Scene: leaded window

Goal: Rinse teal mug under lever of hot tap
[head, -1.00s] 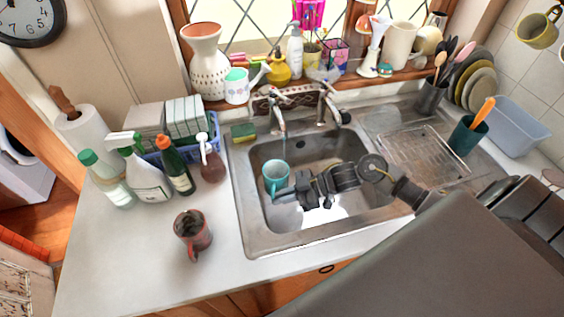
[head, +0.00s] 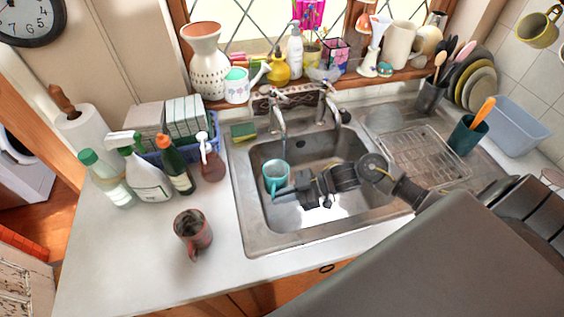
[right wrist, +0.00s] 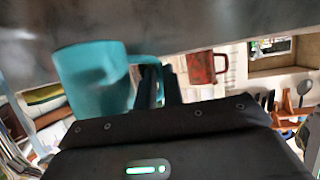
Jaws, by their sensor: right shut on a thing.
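The teal mug (head: 275,180) is upright inside the sink basin, toward its left side. My right gripper (head: 290,189) reaches in from the right and is shut on the mug's handle. In the right wrist view, the teal mug (right wrist: 90,82) is large, with its handle between my fingers (right wrist: 158,86). Two taps stand behind the sink, a left tap (head: 279,120) and a right tap (head: 322,108). The left tap's spout is above and a little behind the mug. My left gripper is not in view.
The steel sink (head: 246,222) has walls close around the mug. A reddish mug (head: 193,232) stands on the counter to the left. Several bottles, one a white spray bottle (head: 150,182), stand behind it. A wire rack (head: 425,155) lies on the drainboard. The front-left counter is clear.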

